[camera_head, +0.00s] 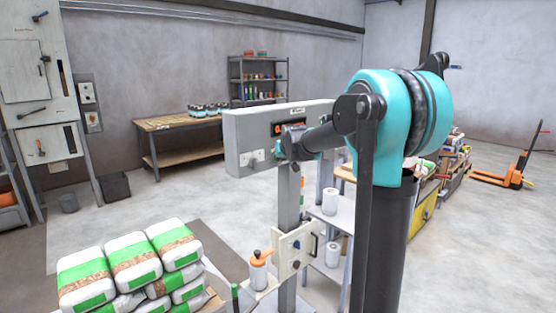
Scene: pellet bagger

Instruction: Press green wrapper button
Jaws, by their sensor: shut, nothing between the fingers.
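My arm crosses the right half of the head view. Its dark forearm reaches left in front of a grey box (245,140) with a lit red display (290,127), and small teal parts show at its far end. My gripper's fingers cannot be made out; the end of the arm hides them. The box is on a grey post (288,205) and has a pale switch plate (251,158) on its left part. Lower on the post is a cream panel (290,248) with dark knobs. I cannot pick out a green button on either.
Green-and-white bags (128,256) are stacked at the front left. An orange-topped bottle (258,271) stands by the post. A shelf with white rolls (330,202) is just behind. A wooden bench (180,124) and a grey rack (257,80) line the back wall. Open floor lies between.

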